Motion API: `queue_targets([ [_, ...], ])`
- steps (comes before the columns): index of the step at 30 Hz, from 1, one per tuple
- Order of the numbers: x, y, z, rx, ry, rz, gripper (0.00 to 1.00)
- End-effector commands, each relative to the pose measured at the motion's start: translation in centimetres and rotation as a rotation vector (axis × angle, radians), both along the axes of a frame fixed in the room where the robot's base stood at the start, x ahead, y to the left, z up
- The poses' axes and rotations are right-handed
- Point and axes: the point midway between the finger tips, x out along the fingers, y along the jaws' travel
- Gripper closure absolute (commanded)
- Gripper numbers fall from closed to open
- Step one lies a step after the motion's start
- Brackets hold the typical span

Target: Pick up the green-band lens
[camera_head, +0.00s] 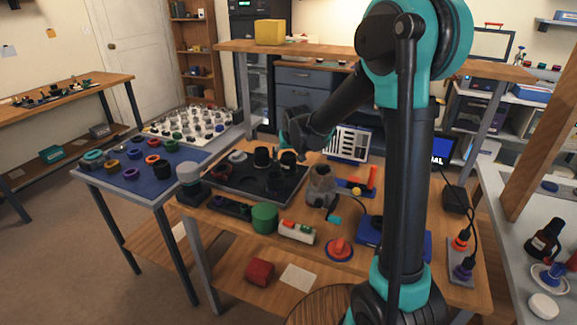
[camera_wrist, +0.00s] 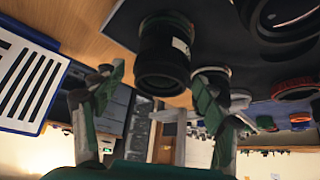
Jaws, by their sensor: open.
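In the wrist view, a black lens (camera_wrist: 163,52) with a thin green edge at its far end and a small white label lies between the two finger pads, a little beyond them. It looks like the green-band lens. My gripper (camera_wrist: 158,76) is open and empty, with a gap on each side of the lens. In the head view my gripper (camera_head: 299,152) is over the back right of the dark mat (camera_head: 240,184), close to a black lens (camera_head: 288,160). The arm hides part of that spot, and the green band cannot be made out there.
Other black lenses (camera_head: 262,157) stand close by on the mat. A grey device (camera_head: 322,185) and a striped chart (camera_head: 350,143) are to the right. A green cylinder (camera_head: 264,217) stands in front. A blue mat (camera_head: 143,185) with several coloured rings is at left.

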Motion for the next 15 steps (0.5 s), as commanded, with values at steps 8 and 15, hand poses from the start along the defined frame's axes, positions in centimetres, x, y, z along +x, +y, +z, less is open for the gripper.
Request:
queue_targets([
  [8, 0.04, 0.00, -0.06, 0.000, 0.000, 0.000, 0.34],
  [15, 0.03, 0.01, -0.05, 0.000, 0.000, 0.000, 0.63],
])
